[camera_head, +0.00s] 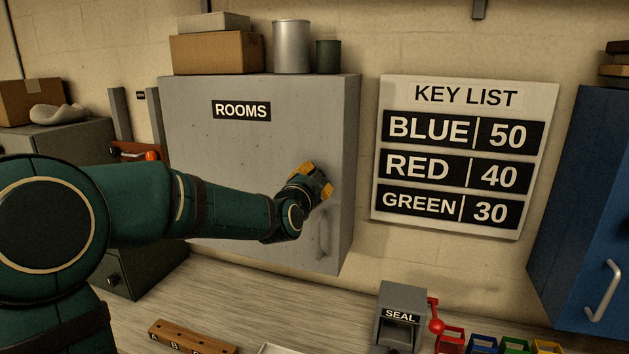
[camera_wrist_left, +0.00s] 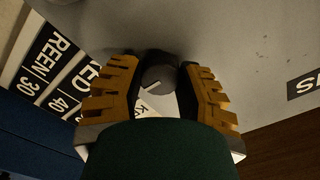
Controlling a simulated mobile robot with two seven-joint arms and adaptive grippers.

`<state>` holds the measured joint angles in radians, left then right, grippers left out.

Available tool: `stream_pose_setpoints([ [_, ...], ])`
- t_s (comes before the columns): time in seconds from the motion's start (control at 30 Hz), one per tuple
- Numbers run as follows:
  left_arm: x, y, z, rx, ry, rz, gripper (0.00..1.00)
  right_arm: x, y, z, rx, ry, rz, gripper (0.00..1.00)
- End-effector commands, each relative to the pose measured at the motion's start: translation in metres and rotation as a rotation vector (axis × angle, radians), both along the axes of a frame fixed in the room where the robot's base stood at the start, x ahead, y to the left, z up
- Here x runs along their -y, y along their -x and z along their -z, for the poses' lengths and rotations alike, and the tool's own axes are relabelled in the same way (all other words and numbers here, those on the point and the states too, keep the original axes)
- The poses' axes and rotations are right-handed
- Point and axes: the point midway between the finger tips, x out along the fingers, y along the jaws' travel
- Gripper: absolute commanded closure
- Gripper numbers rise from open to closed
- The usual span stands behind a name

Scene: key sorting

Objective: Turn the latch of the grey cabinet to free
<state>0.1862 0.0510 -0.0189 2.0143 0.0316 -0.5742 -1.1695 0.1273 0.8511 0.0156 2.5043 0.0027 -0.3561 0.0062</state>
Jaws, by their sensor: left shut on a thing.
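The grey cabinet (camera_head: 215,150), labelled ROOMS, hangs on the wall with its door closed. My left gripper (camera_head: 317,179) is at the right part of its door, above the vertical grey handle (camera_head: 322,232). In the left wrist view, the gripper (camera_wrist_left: 158,72) is shut on the latch, a dark grey round knob (camera_wrist_left: 157,78). A white plate (camera_wrist_left: 152,104) with dark marks shows partly between the fingers; its lettering cannot be read. The fingers hide the latch in the head view. My right gripper is not in view.
A key list board (camera_head: 465,155) hangs right of the cabinet, and a blue cabinet (camera_head: 585,200) stands at far right. Boxes and cans (camera_head: 291,45) sit on top of the grey cabinet. A SEAL device (camera_head: 402,312) and coloured trays (camera_head: 483,343) stand on the counter below.

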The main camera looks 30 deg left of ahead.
Motion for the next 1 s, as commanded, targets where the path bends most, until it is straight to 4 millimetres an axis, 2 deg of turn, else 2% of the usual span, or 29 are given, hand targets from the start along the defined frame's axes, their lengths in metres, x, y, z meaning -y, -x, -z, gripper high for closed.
stream_pose_setpoints([
  [0.07,0.000,0.000,-0.003,0.008,-0.003,-0.001,1.00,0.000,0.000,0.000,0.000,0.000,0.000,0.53],
  [0.1,0.000,0.000,-0.003,0.007,-0.003,-0.001,0.51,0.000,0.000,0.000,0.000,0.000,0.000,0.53],
  [0.17,0.000,0.000,-0.003,0.006,-0.001,-0.001,0.30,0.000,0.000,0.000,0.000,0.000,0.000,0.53],
  [0.57,0.001,0.004,-0.001,0.003,0.000,0.000,0.29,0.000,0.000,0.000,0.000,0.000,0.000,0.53],
  [0.73,0.006,0.026,-0.002,0.004,0.000,-0.001,0.29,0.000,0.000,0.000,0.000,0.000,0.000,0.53],
  [1.0,0.018,0.079,-0.002,0.005,0.000,-0.001,0.29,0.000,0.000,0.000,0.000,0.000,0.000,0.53],
])
